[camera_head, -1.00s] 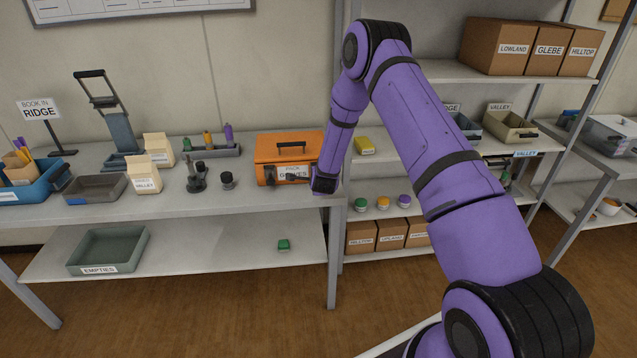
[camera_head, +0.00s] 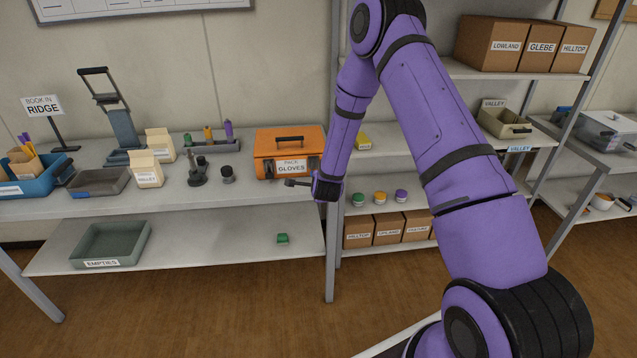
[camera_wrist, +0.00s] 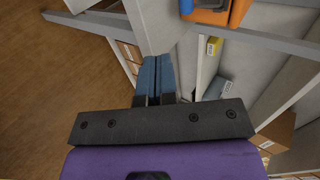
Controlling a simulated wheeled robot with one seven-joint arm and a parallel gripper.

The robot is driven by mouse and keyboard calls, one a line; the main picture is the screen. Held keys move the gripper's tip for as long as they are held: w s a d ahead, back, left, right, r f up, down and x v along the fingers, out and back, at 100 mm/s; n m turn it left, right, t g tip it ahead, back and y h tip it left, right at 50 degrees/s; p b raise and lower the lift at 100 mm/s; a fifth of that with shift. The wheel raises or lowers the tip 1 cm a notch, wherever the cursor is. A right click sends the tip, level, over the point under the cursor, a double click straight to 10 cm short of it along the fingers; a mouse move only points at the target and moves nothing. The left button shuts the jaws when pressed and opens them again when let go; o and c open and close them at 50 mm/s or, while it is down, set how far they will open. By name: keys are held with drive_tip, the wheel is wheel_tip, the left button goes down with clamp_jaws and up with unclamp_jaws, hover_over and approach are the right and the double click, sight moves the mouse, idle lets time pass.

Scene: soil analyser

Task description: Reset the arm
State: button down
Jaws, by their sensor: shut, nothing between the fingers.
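My purple arm (camera_head: 432,120) rises from the lower right, bends at the top and hangs down towards the bench's right end.
An orange case (camera_head: 262,152) labelled "PACK GLOVES" stands on the bench (camera_head: 250,192) close to my gripper. Right of it is a shelf rack (camera_head: 425,141) with cartons and trays. A grey-green tray (camera_head: 142,247) and a green item (camera_head: 282,239) lie on the lower shelf. Open floor lies in front.

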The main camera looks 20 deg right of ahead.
drive_tip(key=shift+s+a+r, duration=0.2)
drive_tip(key=shift+s+a, duration=0.05)
drive_tip(key=shift+s, duration=0.45)
